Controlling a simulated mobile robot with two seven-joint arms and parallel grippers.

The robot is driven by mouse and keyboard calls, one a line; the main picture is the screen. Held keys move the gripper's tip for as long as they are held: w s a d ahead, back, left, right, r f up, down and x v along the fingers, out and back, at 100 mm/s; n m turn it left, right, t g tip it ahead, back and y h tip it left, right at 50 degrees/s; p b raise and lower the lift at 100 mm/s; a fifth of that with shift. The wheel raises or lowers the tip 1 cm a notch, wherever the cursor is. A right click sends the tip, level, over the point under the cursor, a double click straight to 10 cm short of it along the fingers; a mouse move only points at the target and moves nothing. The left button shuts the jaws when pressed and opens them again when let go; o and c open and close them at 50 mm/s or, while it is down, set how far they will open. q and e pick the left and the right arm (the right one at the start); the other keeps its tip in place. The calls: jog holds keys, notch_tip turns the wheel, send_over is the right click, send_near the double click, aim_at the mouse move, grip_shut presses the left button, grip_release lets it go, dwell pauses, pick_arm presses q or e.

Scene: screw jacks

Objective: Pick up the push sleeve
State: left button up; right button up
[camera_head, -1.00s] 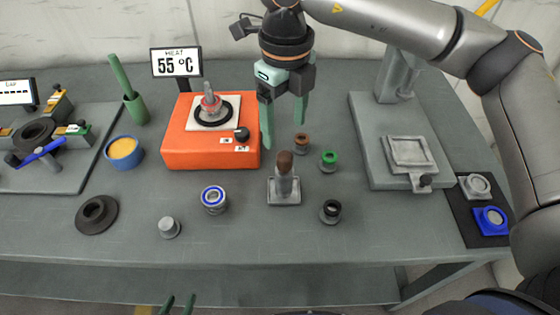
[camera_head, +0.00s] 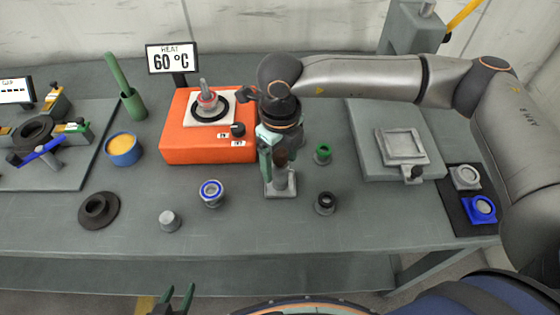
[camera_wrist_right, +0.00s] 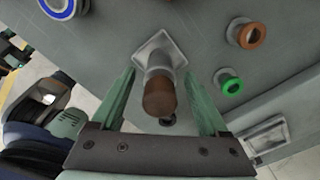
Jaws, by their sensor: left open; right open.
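An upright grey post with a brown top (camera_head: 281,156), seemingly the push sleeve, stands on a square grey base (camera_head: 284,191) at mid-table. In the right wrist view its brown top (camera_wrist_right: 159,97) sits between the fingers. My right gripper (camera_head: 273,168) is open and points down over it, one finger on each side; I see no firm contact. The right gripper's fingers also show in the right wrist view (camera_wrist_right: 160,78), with gaps to the post. My left gripper (camera_head: 178,297) is open and empty at the bottom edge, in front of the table.
A brown ring piece (camera_wrist_right: 248,34) shows in the wrist view. The orange heater (camera_head: 190,146), its display reading 60 °C, is at left; a blue-ringed bearing (camera_head: 211,193) stands in front.

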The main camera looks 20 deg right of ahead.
grip_shut()
dwell(0.6)
